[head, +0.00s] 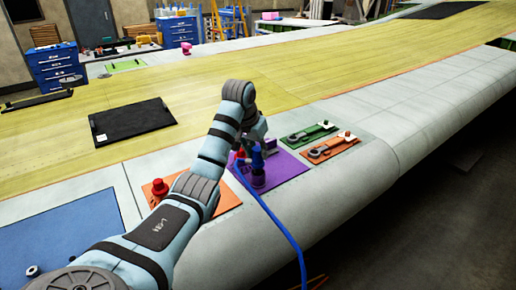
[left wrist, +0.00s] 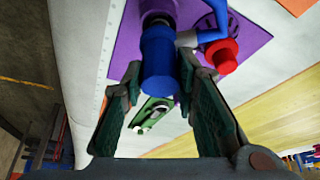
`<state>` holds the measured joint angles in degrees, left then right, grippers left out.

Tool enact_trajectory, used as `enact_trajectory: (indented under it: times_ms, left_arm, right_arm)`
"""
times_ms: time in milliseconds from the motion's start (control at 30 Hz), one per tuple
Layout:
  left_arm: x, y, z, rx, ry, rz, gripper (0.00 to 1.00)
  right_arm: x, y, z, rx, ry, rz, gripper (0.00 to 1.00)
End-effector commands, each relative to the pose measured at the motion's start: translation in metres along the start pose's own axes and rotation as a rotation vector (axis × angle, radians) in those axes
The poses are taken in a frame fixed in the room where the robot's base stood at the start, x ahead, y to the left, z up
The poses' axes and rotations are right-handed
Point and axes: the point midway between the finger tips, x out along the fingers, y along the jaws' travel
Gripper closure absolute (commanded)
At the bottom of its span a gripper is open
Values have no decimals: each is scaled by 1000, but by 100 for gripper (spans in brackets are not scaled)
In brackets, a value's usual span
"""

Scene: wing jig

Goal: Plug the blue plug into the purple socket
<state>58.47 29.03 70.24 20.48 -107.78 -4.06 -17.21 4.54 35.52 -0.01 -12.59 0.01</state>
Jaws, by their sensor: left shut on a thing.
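The blue plug (head: 257,157) stands roughly upright over the purple plate, with a blue cable (head: 285,232) trailing off toward the front. In the left wrist view the plug (left wrist: 158,62) lies between the two fingers of my left gripper (left wrist: 160,80), which is shut on it. In the head view the gripper (head: 256,143) is at the plug's upper part. A purple socket part (head: 258,180) shows just under the plug; I cannot tell whether the plug is in it. My right gripper is not in view.
The purple plate (head: 290,168) lies on the grey wing edge. Green (head: 308,134) and orange (head: 333,147) plates lie to the right; a red knob (head: 160,187) stands left. A black panel (head: 133,120) lies behind.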

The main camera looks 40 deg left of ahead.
Motion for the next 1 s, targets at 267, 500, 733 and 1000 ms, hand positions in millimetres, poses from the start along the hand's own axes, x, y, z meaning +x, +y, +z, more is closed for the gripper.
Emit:
enact_trajectory:
  times_ms: [267, 500, 733, 1000]
  left_arm:
    - [0, 0, 0, 0, 1, 0, 100]
    - [4, 0, 1, 0, 1, 0, 100]
    - [8, 0, 3, 0, 0, 0, 100]
    - [13, 0, 5, 0, 1, 0, 100]
  right_arm:
    - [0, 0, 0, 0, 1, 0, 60]
    - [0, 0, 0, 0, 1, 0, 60]
    - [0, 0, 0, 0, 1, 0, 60]
    - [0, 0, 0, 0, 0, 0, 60]
